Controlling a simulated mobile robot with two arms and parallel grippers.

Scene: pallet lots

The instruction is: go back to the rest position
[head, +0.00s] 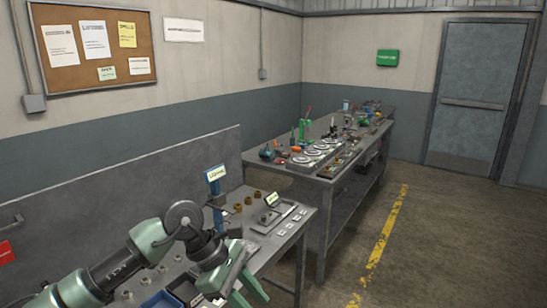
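My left arm comes in from the lower left over the near workbench. My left gripper (248,294) hangs at the bottom of the view by the bench's front edge, pointing down. Its two green fingers are spread with a gap between them, and I see nothing held there. The lowest part of the fingers is close to the picture's edge. My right arm and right gripper are not in view.
The near workbench (308,213) carries small brass parts, a blue post with a label (216,180), a grey fixture (272,217) and a blue bin (160,300). A longer bench (335,172) behind holds many tools. Floor right of the yellow line (383,240) is clear to the door (468,95).

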